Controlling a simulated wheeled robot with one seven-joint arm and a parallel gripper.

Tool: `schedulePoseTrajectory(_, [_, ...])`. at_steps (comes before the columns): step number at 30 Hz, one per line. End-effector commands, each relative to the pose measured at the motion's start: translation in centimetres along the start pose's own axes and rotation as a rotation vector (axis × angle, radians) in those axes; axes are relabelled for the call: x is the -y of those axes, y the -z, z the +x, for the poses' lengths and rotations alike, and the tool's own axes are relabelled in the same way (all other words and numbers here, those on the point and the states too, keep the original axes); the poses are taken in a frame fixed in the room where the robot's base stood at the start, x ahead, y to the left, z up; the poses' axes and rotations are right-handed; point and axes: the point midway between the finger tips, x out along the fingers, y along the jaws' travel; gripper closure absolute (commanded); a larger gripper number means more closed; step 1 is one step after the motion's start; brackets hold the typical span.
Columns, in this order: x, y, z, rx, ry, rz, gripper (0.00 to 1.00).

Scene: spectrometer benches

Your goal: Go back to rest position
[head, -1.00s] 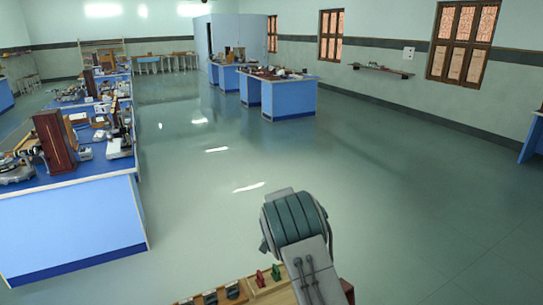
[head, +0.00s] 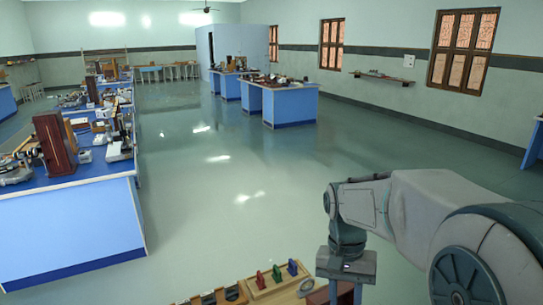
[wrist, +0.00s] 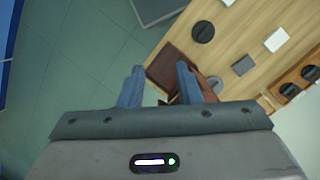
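My arm reaches in from the right of the head view. My gripper (head: 346,291) hangs pointing down at the bottom edge, beside a wooden tray, and its tips are cut off there. In the wrist view my gripper (wrist: 158,82) has its two grey fingers apart, with no object held between them. A dark brown block (wrist: 170,63) lies below and beyond the fingers, partly hidden by the right one.
A wooden tray (head: 261,293) with red, green and blue pieces is at the bottom. A blue bench (head: 75,232) with instruments stands left. Another blue bench (head: 292,106) stands farther back. Open floor (head: 215,205) lies between. A wooden board (wrist: 233,50) shows below the gripper.

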Motion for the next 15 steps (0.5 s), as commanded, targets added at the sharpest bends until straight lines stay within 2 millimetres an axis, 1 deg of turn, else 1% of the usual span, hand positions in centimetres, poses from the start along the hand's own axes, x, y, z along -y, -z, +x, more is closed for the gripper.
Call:
schedulePoseTrajectory(3, [-0.8, -1.8, 0.7, -0.101, 0.063, -0.077, 0.69])
schedulePoseTrajectory(9, [-1.8, -4.5, 2.1, -0.282, 0.129, -0.208, 0.69])
schedulePoseTrajectory(15, [-2.5, -6.4, 3.6, -0.442, 0.148, -0.309, 0.69])
